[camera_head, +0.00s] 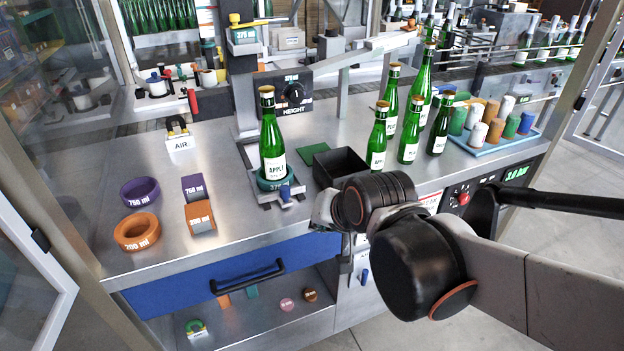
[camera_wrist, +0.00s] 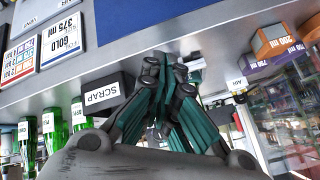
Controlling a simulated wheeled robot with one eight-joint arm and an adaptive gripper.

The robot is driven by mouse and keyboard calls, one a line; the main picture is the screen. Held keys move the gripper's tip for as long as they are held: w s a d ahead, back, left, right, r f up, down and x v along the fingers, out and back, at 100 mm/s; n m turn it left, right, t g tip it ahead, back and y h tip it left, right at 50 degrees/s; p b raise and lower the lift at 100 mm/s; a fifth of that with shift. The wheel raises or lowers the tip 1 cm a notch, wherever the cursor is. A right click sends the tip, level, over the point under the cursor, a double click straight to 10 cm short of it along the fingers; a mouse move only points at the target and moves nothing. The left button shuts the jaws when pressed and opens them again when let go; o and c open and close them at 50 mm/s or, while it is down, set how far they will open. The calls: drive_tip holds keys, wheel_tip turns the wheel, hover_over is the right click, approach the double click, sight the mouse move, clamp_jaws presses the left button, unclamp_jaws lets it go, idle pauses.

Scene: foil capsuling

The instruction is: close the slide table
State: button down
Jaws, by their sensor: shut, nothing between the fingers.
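The slide table (camera_head: 265,200) is a small metal carriage on the bench, in front of the upright post in the head view. A green ring (camera_head: 272,184) marked 375 sits on it, and a green APPLE bottle (camera_head: 271,140) with a gold top stands upright in the ring. My gripper (camera_head: 322,212) is right of and slightly nearer than the slide table, by the bench's front edge; its fingertips are hard to make out there. In the wrist view my gripper (camera_wrist: 165,68) has its dark and teal fingers together, empty. I cannot make out the slide table behind them.
The black scrap box (camera_head: 341,166) stands behind my wrist; it also shows in the wrist view (camera_wrist: 98,88). Several green bottles (camera_head: 408,140) stand to the right. Orange (camera_head: 137,231) and purple (camera_head: 139,190) rings lie left. A blue drawer (camera_head: 190,289) is below the bench top.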

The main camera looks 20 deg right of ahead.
drive_tip(key=w+d+r+m+t+p, duration=0.1)
drive_tip(key=w+d+r+m+p, duration=0.2)
drive_tip(key=w+m+p, duration=0.35)
drive_tip(key=w+f+m+b, duration=0.1)
drive_tip(key=w+f+b, duration=0.1)
drive_tip(key=f, duration=0.1)
drive_tip(key=w+d+f+m+b, duration=0.1)
drive_tip(key=f+m+b, duration=0.1)
drive_tip(key=f+b, duration=0.1)
drive_tip(key=w+d+f+m+b, duration=0.1)
drive_tip(key=w+f+m+b, duration=0.1)
drive_tip(key=f, duration=0.1)
drive_tip(key=shift+w+d+f+b, duration=0.1)
drive_tip(key=shift+w+f+b, duration=0.1)
drive_tip(key=shift+w+b, duration=0.15)
drive_tip(key=w, duration=0.3)
drive_tip(key=shift+w, duration=0.7)
drive_tip(key=shift+w, duration=0.1)
drive_tip(key=w, duration=2)
drive_tip(key=shift+w+r, duration=0.1)
drive_tip(key=shift+w, duration=0.1)
